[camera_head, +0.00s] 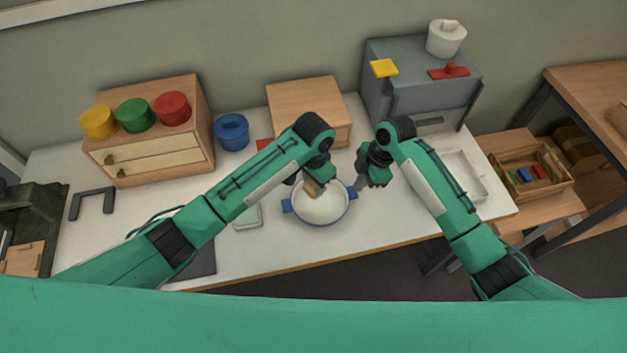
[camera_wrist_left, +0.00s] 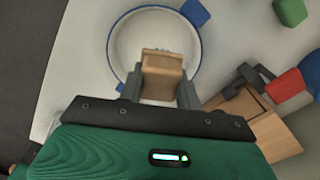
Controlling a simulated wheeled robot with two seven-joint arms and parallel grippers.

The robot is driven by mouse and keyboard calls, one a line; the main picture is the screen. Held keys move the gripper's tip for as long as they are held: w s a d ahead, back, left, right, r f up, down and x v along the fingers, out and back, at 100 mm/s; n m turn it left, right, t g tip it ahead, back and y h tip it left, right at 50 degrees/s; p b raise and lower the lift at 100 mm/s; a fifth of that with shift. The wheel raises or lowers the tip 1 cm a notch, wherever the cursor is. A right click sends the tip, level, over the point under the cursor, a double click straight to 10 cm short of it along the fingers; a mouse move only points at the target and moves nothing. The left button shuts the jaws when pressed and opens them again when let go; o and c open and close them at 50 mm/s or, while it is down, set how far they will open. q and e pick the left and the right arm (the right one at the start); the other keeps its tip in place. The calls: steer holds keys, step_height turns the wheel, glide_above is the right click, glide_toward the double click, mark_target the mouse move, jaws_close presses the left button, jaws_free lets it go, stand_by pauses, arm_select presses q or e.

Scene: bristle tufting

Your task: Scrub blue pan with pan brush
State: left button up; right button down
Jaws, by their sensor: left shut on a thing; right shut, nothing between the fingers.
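The blue pan (camera_head: 323,212) stands on the white table in front of me, with a pale inside and blue handles at its sides. Its round rim also shows in the left wrist view (camera_wrist_left: 122,28). My left gripper (camera_head: 316,180) is over the pan and shut on the pan brush (camera_head: 311,188), a light wooden block. In the left wrist view the brush (camera_wrist_left: 162,75) sits between the fingers over the pan. Whether its bristles touch the pan is hidden. My right gripper (camera_head: 362,183) is shut and empty, just right of the pan's right handle.
A wooden box (camera_head: 305,105) stands behind the pan, and a blue lidded pot (camera_head: 232,132) stands back left. A drawer cabinet (camera_head: 150,160) with yellow, green and red pots is further left. A grey oven-like box (camera_head: 420,95) and a white tray (camera_head: 462,175) are on the right.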

steer(key=shift+r, duration=0.15)
steer(key=v, duration=1.1)
steer(key=shift+d+r, duration=0.25)
steer(key=shift+r, duration=0.1)
